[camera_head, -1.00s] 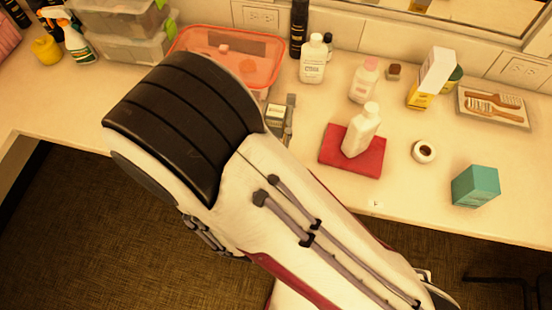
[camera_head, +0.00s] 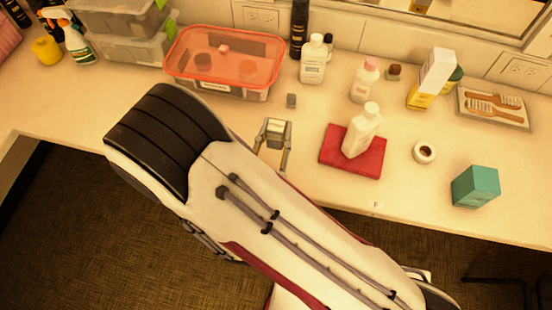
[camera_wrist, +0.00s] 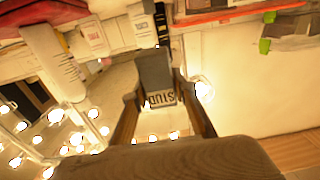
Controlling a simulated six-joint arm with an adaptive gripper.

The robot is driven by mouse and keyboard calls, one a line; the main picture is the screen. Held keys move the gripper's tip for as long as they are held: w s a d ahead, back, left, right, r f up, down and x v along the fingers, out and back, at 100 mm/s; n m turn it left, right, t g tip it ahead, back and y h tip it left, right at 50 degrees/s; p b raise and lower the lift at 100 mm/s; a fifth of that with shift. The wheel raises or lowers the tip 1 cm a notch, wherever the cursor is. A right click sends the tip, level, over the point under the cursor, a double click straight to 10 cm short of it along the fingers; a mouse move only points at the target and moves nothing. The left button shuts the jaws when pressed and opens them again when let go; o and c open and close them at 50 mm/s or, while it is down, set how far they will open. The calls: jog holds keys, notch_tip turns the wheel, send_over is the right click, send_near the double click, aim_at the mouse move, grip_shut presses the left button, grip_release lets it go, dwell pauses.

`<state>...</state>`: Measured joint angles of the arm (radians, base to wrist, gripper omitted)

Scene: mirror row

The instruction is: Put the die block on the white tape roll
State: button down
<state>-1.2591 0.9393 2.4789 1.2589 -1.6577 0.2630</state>
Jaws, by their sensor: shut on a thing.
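My gripper (camera_head: 274,132) is shut on a grey block with a pale face, which I take to be the die block (camera_head: 278,129). In the wrist view the die block (camera_wrist: 156,75) sits between both fingers, its dark grey side showing above a pale strip with lettering like "STUD". Its height above the counter is hard to tell. The white tape roll (camera_head: 424,152) lies flat on the counter, right of the red cloth and well to the right of my gripper. Nothing lies on it. I cannot make it out in the wrist view.
A teal box (camera_head: 476,187) stands right of the roll. A small grey block (camera_head: 291,100) and a red-lidded container (camera_head: 185,75) are behind my gripper.

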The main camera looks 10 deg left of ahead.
aim_at(276, 145)
jog(key=shift+f, duration=2.85)
jog(key=shift+f, duration=0.15)
jog(key=shift+f, duration=1.75)
jog(key=shift+f, duration=0.2)
jog(key=c, duration=1.6)
grip_release()
jog(key=shift+s, duration=0.1)
